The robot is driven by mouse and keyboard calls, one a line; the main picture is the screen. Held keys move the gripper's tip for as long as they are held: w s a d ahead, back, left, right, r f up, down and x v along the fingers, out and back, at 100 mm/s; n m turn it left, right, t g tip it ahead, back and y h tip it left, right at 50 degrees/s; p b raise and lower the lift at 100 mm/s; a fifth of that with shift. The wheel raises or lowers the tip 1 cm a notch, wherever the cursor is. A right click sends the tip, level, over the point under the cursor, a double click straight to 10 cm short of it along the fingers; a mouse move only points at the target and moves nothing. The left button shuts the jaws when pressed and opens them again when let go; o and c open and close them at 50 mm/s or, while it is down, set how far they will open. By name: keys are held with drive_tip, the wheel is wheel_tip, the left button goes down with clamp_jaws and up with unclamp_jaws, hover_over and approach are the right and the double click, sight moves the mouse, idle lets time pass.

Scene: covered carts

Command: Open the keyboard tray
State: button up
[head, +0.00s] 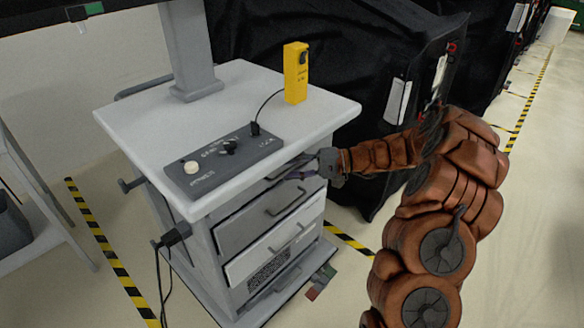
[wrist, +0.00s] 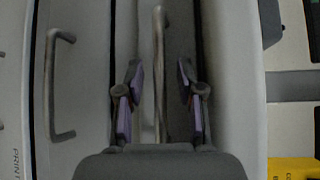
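The keyboard tray (head: 258,190) is a grey front just under the cart's white top. In the wrist view its front (wrist: 178,50) carries a long bar handle (wrist: 158,70). The tray looks flush with the cart. My gripper (head: 312,170) is at the tray front in the head view and hides part of it. In the wrist view my gripper (wrist: 158,105) is open, with one purple-padded finger on each side of the handle. Gaps show between the fingers and the bar.
Drawers with handles (head: 288,203) sit below the tray, closed. A control box (head: 225,160) and a yellow device (head: 295,75) stand on the cart top (head: 145,120). Black covered carts (head: 340,60) stand close behind. Floor is free at the front right.

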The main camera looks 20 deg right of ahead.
clamp_jaws()
idle(0.6)
